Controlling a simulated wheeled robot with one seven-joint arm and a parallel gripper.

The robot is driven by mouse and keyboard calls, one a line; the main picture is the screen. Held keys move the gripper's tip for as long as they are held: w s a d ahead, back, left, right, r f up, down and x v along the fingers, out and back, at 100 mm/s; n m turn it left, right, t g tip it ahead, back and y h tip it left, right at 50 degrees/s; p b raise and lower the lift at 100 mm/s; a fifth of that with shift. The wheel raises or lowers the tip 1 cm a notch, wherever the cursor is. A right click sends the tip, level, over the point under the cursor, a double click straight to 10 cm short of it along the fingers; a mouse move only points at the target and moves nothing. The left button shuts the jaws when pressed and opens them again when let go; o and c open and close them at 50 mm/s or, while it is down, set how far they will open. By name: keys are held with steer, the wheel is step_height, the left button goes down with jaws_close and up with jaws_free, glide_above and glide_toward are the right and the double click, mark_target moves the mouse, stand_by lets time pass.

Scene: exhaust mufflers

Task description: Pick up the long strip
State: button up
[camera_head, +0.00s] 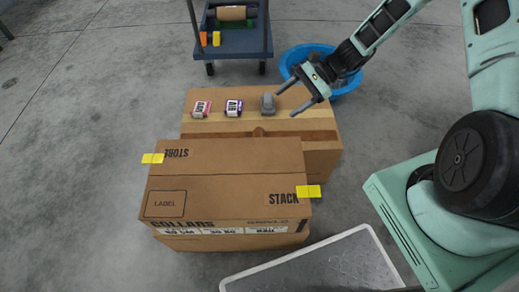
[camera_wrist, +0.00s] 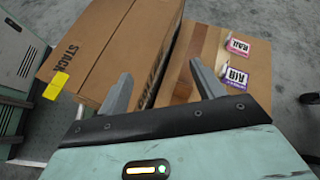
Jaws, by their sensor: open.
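A light tan band (camera_head: 215,126) runs lengthwise along the top of the rear cardboard box (camera_head: 322,150), with a darker brown band beside it. I cannot tell whether either is a loose strip or part of the box. My gripper (camera_head: 286,103) is open and empty above the right part of this box, near a small grey object (camera_head: 267,103). In the wrist view my gripper (camera_wrist: 160,70) shows both fingers spread wide, with nothing between them. The rear box (camera_wrist: 182,75) lies below them there.
A pink-labelled packet (camera_head: 201,108) and a purple-labelled packet (camera_head: 233,107) lie on the rear box. A larger box (camera_head: 225,185) with yellow tabs stands in front. A blue basin (camera_head: 290,58) and a cart (camera_head: 238,42) stand behind. Grey floor is free at the left.

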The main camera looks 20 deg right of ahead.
steer(key=d+f+m+t+b, duration=0.1)
steer(key=d+f+m, duration=0.1)
steer(key=f, duration=0.2)
steer(key=w+d+f+m+t+y+b, duration=0.1)
steer(key=d+f+m+t+b, duration=0.1)
steer(key=f, duration=0.3)
steer(key=w+d+f+m+t+b, duration=0.1)
steer(key=d+f+m, duration=0.1)
steer(key=d+f, duration=0.1)
steer(key=shift+d+f, duration=0.15)
steer(key=shift+f, duration=0.75)
steer(key=shift+f+m+t+y+b, duration=0.3)
steer(key=shift+b, duration=0.05)
steer(key=b, duration=0.4)
glide_toward(259, 136)
steer(key=a, duration=0.3)
steer(key=w+a, duration=0.1)
steer(key=shift+w+a+r, duration=0.1)
steer(key=shift+a+r, duration=0.1)
steer(key=shift+r, duration=0.15)
steer(key=b+x, duration=0.3)
steer(key=x, duration=0.2)
steer(key=shift+f, duration=0.25)
steer(key=shift+r, duration=0.1)
steer(key=c, duration=1)
